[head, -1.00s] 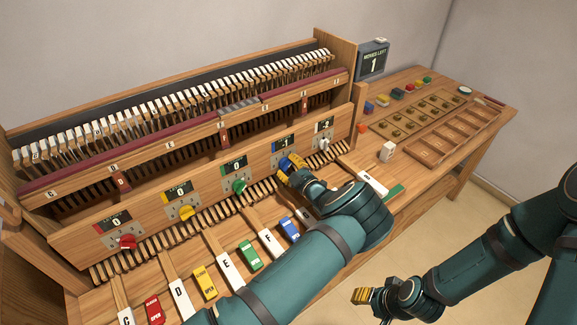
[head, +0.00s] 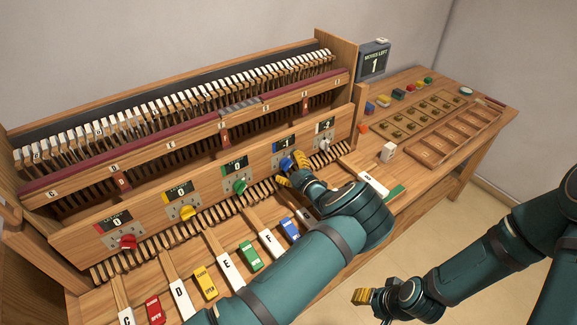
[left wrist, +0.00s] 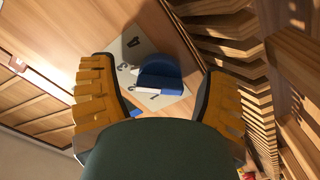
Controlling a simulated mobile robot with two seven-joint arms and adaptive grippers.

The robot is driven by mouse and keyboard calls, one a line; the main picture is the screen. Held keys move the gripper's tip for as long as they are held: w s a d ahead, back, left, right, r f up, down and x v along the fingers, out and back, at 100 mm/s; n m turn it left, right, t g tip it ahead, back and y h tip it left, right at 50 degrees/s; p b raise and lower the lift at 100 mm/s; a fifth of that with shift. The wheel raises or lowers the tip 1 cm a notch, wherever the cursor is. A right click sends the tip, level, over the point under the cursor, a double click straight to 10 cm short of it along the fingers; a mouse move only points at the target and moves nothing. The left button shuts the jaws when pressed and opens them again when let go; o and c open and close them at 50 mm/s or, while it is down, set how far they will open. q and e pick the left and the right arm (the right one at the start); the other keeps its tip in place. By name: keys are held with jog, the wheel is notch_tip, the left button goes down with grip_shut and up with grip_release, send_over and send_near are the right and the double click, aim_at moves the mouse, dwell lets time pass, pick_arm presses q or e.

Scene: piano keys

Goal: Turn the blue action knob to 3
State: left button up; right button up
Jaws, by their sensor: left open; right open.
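The blue knob (head: 286,163) sits on the wooden front panel below a small display that appears to read 1 or -1. In the left wrist view the blue knob (left wrist: 158,72) stands on a pale plate with digits, its white pointer towards a mark that looks like 1. My left gripper (head: 292,176) is open in front of the knob; in the wrist view its yellow fingers (left wrist: 155,95) are spread to either side, with the knob beyond them, apparently clear. My right gripper (head: 361,296) is open and empty, low right, away from the panel.
A white knob (head: 324,145) is right of the blue one; green (head: 239,187), yellow (head: 187,212) and red (head: 127,242) knobs are left. Lettered keys and wooden slats lie below. A screen (head: 374,62) reads 1 under "moves left". Small blocks and trays occupy the right tabletop.

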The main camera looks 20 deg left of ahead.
pick_arm(q)
jog(key=v, duration=1.1)
jog(key=shift+s+d, duration=0.3)
